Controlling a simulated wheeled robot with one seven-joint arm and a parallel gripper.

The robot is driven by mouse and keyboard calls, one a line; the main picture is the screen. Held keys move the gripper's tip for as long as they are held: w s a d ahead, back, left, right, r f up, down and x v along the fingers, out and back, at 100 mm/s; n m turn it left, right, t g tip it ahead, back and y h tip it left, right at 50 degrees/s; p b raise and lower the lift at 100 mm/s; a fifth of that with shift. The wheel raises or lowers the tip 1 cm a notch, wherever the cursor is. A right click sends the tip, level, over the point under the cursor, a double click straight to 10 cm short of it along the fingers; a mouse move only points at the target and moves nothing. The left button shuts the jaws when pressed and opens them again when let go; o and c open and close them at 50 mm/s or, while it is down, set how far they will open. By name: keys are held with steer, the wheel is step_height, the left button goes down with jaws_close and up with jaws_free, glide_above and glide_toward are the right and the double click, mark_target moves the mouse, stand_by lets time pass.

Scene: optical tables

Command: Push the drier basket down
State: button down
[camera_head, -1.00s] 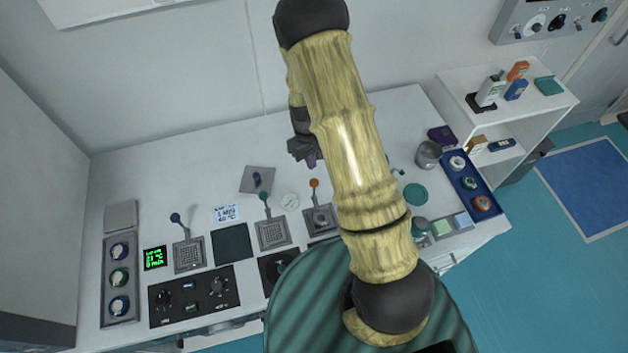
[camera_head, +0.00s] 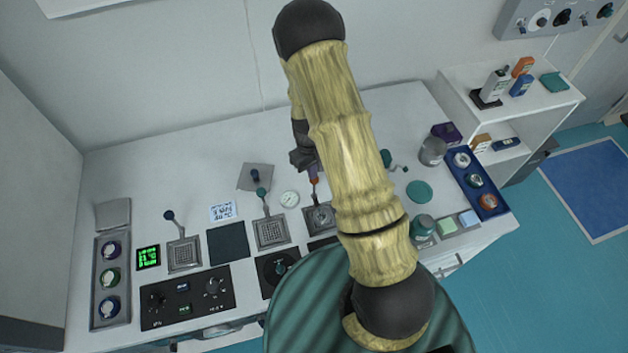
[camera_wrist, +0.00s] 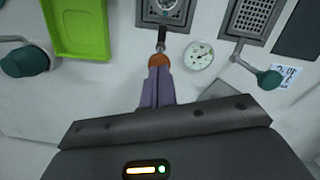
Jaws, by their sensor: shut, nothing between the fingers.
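A metal basket station (camera_head: 321,216) with a lever ending in an orange knob (camera_head: 314,181) stands near the table's middle, partly behind my arm. I cannot read a label saying which basket is the drier's. My gripper (camera_head: 311,170) is shut and empty, its purple fingertips at the orange knob. In the wrist view, my gripper (camera_wrist: 159,72) points at the orange knob (camera_wrist: 159,60), touching it or very close. The lever runs from the knob to the station (camera_wrist: 166,10) at the top edge. The lever still stands raised in the head view.
A teal-knobbed basket (camera_head: 271,232) and a blue-knobbed basket (camera_head: 184,254) stand to the left. A round gauge (camera_head: 289,199) lies between the teal and orange levers. A green tray (camera_wrist: 76,28) and another teal knob (camera_wrist: 30,62) are at left in the wrist view.

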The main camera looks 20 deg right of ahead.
mark_target(313, 182)
steer(key=shift+f, duration=0.1)
step_height(313, 182, down, 6)
steer(key=b, duration=0.4)
steer(key=shift+r, duration=0.3)
steer(key=shift+w+a+r, duration=0.15)
steer(key=shift+w, duration=0.35)
steer(key=shift+w+a+r, duration=0.2)
steer(key=shift+w, duration=0.25)
steer(key=shift+w+a+r, duration=0.15)
steer(key=shift+w, duration=0.35)
steer(key=shift+r, duration=0.15)
step_height(313, 182, up, 17)
steer(key=w+b, duration=0.1)
steer(key=b, duration=0.2)
steer(key=shift+w+a+b, duration=0.25)
steer(key=shift+a+b, duration=0.05)
steer(key=shift+b, duration=0.1)
